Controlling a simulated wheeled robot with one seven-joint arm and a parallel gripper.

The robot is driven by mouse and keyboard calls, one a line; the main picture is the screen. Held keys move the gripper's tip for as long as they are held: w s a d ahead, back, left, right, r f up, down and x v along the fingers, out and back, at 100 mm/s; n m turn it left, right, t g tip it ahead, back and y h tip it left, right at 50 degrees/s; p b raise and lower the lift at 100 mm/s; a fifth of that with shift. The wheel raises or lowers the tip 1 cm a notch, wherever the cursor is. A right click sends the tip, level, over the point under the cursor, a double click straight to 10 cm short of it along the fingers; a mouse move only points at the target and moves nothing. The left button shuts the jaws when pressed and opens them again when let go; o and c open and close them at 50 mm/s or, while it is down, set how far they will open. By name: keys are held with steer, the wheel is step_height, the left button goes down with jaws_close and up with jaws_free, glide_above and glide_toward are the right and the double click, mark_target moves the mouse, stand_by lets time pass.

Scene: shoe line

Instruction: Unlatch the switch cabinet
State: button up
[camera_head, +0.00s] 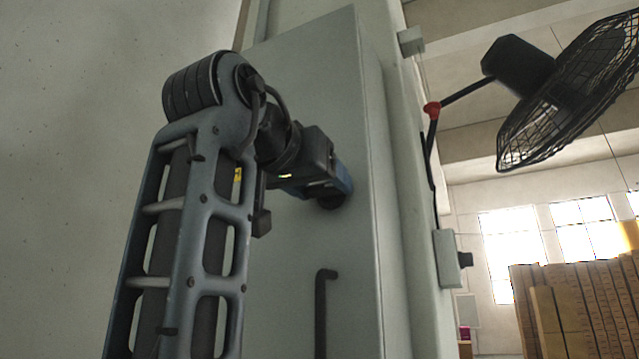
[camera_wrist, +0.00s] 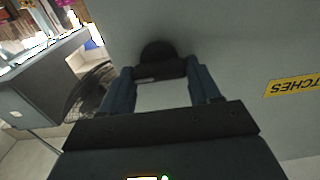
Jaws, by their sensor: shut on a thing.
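The switch cabinet (camera_head: 290,80) is a tall grey box, and its door fills the middle of the head view. Its grey door (camera_wrist: 240,40) also fills much of the wrist view. A dark latch (camera_wrist: 160,69) with a rounded base stands out from the door. My gripper (camera_wrist: 161,80) has its two blue fingers on either side of the latch and is shut on it. In the head view my gripper (camera_head: 338,184) is at the door near its right edge, and hides most of the latch there. A dark bar handle (camera_head: 321,310) is on the door below my gripper.
A yellow label (camera_wrist: 293,86) is on the door, upside down in the wrist view. A black caged fan (camera_head: 575,95) is at the upper right. A small grey box (camera_head: 447,258) is on the wall beside the cabinet. Stacked cardboard (camera_head: 580,310) stands farther back.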

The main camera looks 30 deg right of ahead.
steer(key=o, duration=1.1)
steer(key=shift+c, duration=0.2)
steer(key=b+v, duration=0.2)
steer(key=v, duration=0.6)
steer(key=shift+w, duration=0.1)
